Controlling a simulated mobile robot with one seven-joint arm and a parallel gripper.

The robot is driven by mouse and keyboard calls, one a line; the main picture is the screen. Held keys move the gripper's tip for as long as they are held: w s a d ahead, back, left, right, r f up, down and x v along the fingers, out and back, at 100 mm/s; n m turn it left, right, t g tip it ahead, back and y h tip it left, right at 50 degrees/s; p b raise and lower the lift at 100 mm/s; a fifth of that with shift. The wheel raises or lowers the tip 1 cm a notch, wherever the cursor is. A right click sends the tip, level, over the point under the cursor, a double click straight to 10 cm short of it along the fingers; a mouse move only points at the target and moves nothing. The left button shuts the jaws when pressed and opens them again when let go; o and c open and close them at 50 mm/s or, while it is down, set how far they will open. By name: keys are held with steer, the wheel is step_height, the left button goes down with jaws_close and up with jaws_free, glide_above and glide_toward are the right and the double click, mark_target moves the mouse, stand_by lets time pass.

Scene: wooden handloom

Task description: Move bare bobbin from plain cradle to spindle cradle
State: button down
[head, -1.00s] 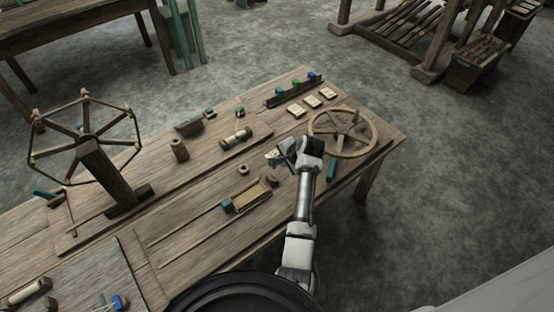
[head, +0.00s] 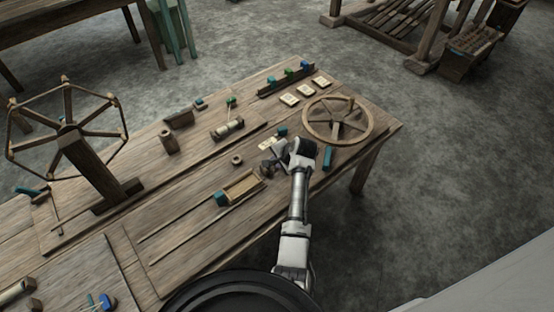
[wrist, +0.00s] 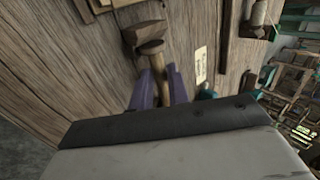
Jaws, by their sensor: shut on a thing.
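My gripper (wrist: 160,88) has its two purple fingers shut on a bare wooden bobbin (wrist: 151,58). In the head view my gripper (head: 272,163) is low over the table, beside that small block (head: 267,170). The bobbin is too small to make out there. I cannot tell for sure which wooden holder is the plain cradle and which the spindle cradle.
A tray with a teal end (head: 242,186) lies left of my gripper. A wooden ring (head: 236,160) and a thread-wound bobbin (head: 228,127) stand further back. A spoked wheel (head: 338,122) and a teal block (head: 328,157) are to the right. Pale cards (head: 290,99) lie behind.

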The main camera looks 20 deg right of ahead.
steer(key=c, duration=1.3)
jaws_free()
steer(key=shift+o, duration=0.2)
steer(key=b+v, duration=0.1)
steer(key=v, duration=1.3)
steer(key=shift+f, duration=0.1)
